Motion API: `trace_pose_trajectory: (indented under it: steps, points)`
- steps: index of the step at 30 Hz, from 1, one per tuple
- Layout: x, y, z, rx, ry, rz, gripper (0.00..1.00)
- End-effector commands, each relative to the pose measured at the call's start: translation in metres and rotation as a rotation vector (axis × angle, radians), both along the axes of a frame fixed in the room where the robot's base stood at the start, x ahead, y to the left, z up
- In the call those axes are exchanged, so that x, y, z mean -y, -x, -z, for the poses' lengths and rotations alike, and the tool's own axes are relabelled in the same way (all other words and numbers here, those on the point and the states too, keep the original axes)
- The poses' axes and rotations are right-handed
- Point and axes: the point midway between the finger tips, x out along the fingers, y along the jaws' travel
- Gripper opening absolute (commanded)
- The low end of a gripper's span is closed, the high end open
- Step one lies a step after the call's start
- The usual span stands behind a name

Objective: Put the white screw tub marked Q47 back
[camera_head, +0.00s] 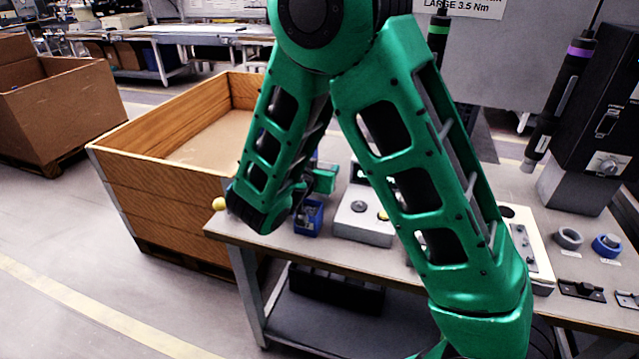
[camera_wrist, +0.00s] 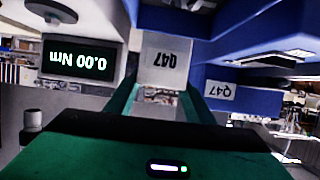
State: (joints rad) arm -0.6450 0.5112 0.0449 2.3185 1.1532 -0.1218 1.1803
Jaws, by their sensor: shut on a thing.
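In the wrist view, which looks upside down, the white screw tub marked Q47 (camera_wrist: 165,55) is between the green fingers of my gripper (camera_wrist: 163,98), and my gripper is shut on it. A blue holder with a white Q47 label (camera_wrist: 221,91) is just to the right of the tub. I cannot tell whether the tub touches it. In the head view a small blue bin (camera_head: 308,218) stands near the left end of the bench, by my wrist. The tub cannot be made out there, as my arm hides much of that area.
A display reading 0.00 Nm (camera_wrist: 78,61) is left of the tub. A grey box (camera_head: 360,228) stands right of the blue bin. A screwdriver with a purple band (camera_head: 575,70) hangs at right. Round holders (camera_head: 568,238) sit on the bench (camera_head: 430,262). A wooden crate (camera_head: 160,185) is at left.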

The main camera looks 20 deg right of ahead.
Motion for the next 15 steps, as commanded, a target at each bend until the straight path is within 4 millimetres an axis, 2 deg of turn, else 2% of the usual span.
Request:
trace_pose_trajectory:
  steps: [5, 11, 15]
  points:
    - [-0.001, 0.000, 0.012, -0.001, 0.001, -0.002, 0.20]
    - [-0.001, 0.000, 0.037, -0.001, 0.002, -0.002, 0.20]
    - [-0.001, 0.000, 0.042, 0.002, 0.001, -0.002, 0.20]
